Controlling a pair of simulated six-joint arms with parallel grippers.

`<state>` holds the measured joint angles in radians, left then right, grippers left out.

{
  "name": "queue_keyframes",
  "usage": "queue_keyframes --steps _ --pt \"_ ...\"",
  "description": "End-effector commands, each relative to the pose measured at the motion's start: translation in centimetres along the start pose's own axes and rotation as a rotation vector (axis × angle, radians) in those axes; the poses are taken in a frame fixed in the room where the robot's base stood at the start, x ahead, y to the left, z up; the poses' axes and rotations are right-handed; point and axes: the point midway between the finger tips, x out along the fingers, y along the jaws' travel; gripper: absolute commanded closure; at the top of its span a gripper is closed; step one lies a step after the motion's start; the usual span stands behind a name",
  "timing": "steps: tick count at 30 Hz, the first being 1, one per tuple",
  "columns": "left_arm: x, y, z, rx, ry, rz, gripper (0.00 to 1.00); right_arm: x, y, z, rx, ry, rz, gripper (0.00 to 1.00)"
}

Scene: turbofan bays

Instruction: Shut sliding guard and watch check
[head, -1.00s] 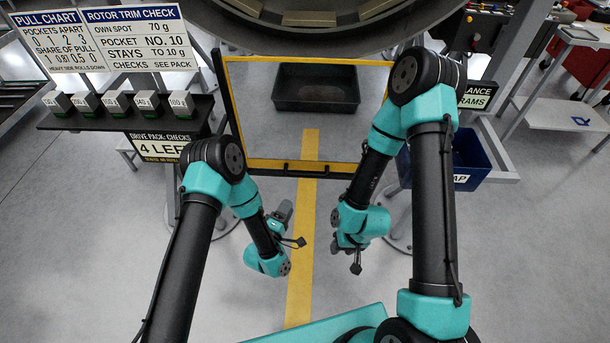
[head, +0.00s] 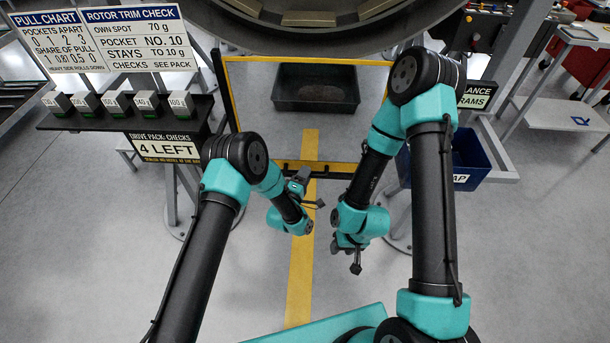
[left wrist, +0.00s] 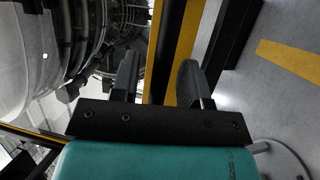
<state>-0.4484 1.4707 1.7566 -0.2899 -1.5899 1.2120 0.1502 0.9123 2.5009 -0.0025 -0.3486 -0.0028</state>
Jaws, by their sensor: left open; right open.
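The sliding guard (head: 228,88) is a clear panel in a yellow and black frame below the rotor in the head view. A black bar handle (head: 328,174) runs along its lower rail, partly hidden by my left wrist. My left gripper (head: 299,180) is open at the handle's left part. In the left wrist view its open fingers (left wrist: 158,78) stand either side of a black bar and yellow strip; contact cannot be told. My right gripper (head: 350,256) is open and empty, lower right of the guard. The check display (head: 165,148) reads "4 LEFT".
The rotor casing (head: 330,30) hangs above. A dark tray (head: 316,105) shows through the guard. A shelf (head: 110,121) with several weights stands left, under the chart signs (head: 135,38). A blue bin (head: 466,158) stands right. The floor below the guard is clear.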

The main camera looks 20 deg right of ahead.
Motion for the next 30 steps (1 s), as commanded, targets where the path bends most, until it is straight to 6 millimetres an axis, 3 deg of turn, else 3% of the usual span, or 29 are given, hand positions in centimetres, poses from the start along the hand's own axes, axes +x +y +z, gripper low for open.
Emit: queue_keyframes --steps 8,21,30 --pt "0.07 -0.01 0.00 0.000 0.000 0.000 0.59 0.00 0.00 0.00 0.000 0.000 0.000 0.57" --pt "0.06 0.01 -0.02 0.000 0.000 0.000 1.00 0.00 0.00 0.00 0.000 0.000 0.000 0.57" --pt "0.06 0.02 -0.02 0.000 0.000 0.001 1.00 0.00 0.00 0.00 0.000 0.000 0.000 0.57"
